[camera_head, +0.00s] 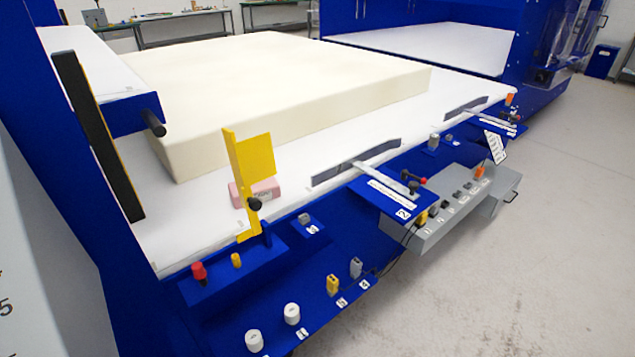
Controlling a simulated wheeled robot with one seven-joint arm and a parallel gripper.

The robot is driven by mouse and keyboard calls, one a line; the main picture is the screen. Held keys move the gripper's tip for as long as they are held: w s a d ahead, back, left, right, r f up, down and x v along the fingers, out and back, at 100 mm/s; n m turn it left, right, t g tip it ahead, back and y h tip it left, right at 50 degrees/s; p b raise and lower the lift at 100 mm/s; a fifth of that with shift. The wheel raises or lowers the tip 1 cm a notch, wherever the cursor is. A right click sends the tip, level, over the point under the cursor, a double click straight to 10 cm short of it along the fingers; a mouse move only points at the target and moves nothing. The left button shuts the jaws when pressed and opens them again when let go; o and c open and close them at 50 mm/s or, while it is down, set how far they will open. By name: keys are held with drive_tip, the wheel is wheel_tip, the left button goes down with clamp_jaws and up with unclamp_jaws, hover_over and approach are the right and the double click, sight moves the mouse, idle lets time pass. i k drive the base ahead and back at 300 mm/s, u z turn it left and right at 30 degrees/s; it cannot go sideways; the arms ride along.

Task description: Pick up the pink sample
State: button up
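The pink sample (265,190) is a small block lying on the white bed (200,229) of the blue machine, near its front edge. A yellow upright plate with a black knob stands in front of it and hides part of it. Some dark marking shows on its front face, too small to read. My gripper is not in view.
A large cream foam slab (290,85) lies behind the sample. The yellow plate (252,158) stands just before it. A dark grey bar (357,164) lies to its right. The front panel carries a red knob (198,270), a control box (455,215) and several connectors.

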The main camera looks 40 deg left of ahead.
sight(269, 189)
drive_tip(key=z, duration=0.6)
drive_tip(key=i, duration=2.3)
drive_tip(key=u, duration=3)
drive_tip(key=i, duration=0.15)
drive_tip(key=u, duration=1)
